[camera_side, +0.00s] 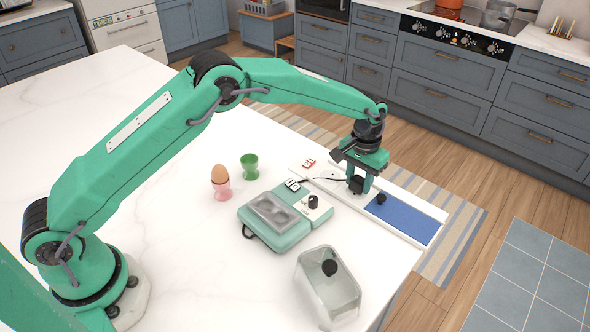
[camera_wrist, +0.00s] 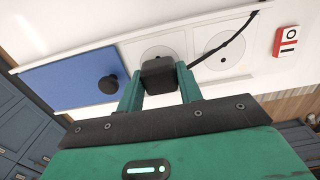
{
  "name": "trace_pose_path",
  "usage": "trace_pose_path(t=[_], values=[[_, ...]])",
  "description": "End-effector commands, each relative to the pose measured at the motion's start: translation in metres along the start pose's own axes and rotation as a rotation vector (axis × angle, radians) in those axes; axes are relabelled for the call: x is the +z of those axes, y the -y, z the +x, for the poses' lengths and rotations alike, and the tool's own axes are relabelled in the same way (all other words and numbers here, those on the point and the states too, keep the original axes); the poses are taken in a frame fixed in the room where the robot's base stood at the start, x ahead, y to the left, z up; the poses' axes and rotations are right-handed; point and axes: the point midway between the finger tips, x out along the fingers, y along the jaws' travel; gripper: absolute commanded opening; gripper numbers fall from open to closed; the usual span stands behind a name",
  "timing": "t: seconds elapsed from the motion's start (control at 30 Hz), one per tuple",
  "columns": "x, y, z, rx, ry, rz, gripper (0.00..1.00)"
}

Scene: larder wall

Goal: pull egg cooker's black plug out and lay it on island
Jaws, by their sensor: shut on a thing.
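My gripper (camera_side: 360,184) reaches down to a white socket strip at the island's far edge. Its green fingers are shut on the black plug (camera_side: 357,185), which also shows between them in the wrist view (camera_wrist: 158,77). The plug is in front of a round white socket (camera_wrist: 155,52); I cannot tell whether its pins are inside. A black cord runs from the plug across a second round socket (camera_wrist: 222,68) in the wrist view. In the side view it leads toward the teal egg cooker (camera_side: 283,238) with a metal top. The white island (camera_side: 185,270) lies around them.
A blue panel (camera_side: 410,217) with a black knob (camera_side: 380,198) sits beside the plug. A red-and-white box (camera_side: 308,163) is near the strip. A clear container (camera_side: 345,300), an egg in a pink cup (camera_side: 221,190) and a green cup (camera_side: 250,168) stand nearby. The left of the island is clear.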

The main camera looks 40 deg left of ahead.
Motion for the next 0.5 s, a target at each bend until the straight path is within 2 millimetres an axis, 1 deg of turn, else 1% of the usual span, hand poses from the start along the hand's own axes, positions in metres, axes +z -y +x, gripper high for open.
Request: trace_pose_path(t=[0.5], values=[[0.000, 0.000, -0.015, 0.000, -0.001, 0.000, 0.00]])
